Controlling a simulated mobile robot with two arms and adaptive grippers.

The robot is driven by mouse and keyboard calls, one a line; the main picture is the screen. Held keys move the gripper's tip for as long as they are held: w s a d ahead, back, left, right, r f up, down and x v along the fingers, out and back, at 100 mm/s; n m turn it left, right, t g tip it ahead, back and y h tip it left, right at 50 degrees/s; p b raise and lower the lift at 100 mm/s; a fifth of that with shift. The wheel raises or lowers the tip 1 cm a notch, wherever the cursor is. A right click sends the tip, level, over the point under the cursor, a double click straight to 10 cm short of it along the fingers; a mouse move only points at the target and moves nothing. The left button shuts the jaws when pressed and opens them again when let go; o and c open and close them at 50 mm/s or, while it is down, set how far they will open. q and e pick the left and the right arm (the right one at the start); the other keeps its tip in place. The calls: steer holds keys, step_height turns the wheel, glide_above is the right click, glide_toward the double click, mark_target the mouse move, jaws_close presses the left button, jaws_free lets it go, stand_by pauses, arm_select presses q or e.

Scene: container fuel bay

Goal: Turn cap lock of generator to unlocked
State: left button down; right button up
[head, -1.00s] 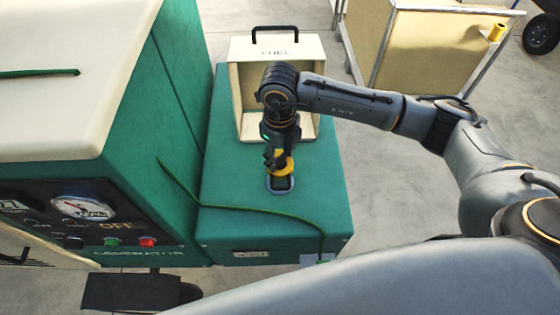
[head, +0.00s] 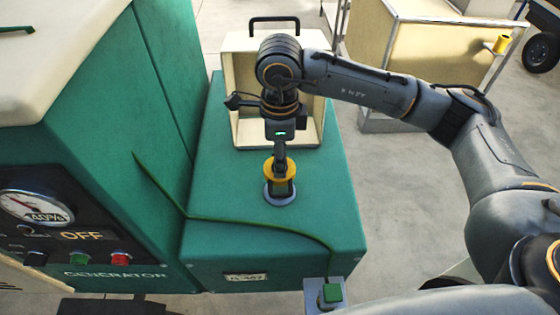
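The green generator (head: 90,130) stands at the left, with a lower green fuel tank section (head: 235,180) beside it. On the tank top is the filler, with a yellow cap part (head: 281,170) above a dark neck and a grey-blue base ring (head: 280,200). My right gripper (head: 280,160) points straight down at the yellow part, its fingers at or against it. The fingers are seen nearly edge-on, so their opening and grip are unclear. They partly hide the cap. No lock marking is readable. My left gripper is out of view.
A cream open-fronted box (head: 240,60) with a black handle stands on the tank behind my gripper. The panel reads OFF. A cream cabinet (head: 430,50) stands at the back right.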

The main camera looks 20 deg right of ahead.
steer(key=shift+n, duration=0.3)
steer(key=o, duration=1.2)
steer(key=shift+c, duration=0.2)
steer(key=shift+r, duration=0.1)
step_height(320, 180, up, 12)
